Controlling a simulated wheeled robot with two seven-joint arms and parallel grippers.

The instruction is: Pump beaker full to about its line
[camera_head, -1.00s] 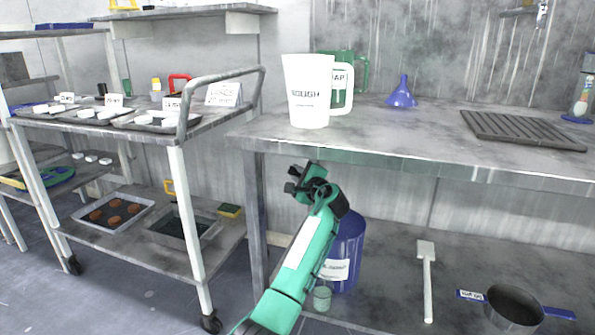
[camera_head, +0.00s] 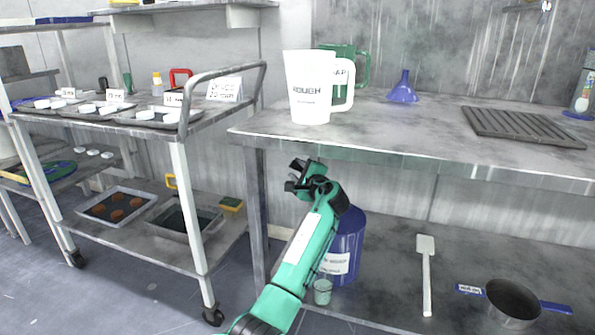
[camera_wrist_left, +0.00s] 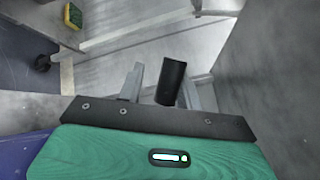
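My left gripper (camera_head: 300,176) is above and left of the blue drum (camera_head: 346,250), in front of the bench edge. In the left wrist view its two grey fingers (camera_wrist_left: 166,88) stand apart. A short black cylinder (camera_wrist_left: 172,80) shows between them, close to the right finger, with a gap to the left one; I cannot tell what it is. A small pale green cup (camera_head: 322,291), perhaps the beaker, stands in front of the drum on the lower shelf. No line on it can be made out. My arm hides part of the drum's top, and no pump is clearly visible. My right gripper is not in view.
On the bench stand a white pitcher (camera_head: 310,90) marked ROUGH, a green pitcher (camera_head: 362,68), a blue funnel (camera_head: 403,88) and a dark grate (camera_head: 522,127). A white paddle (camera_head: 426,275) and a pan (camera_head: 513,301) lie on the lower shelf. A cart (camera_head: 182,200) stands left.

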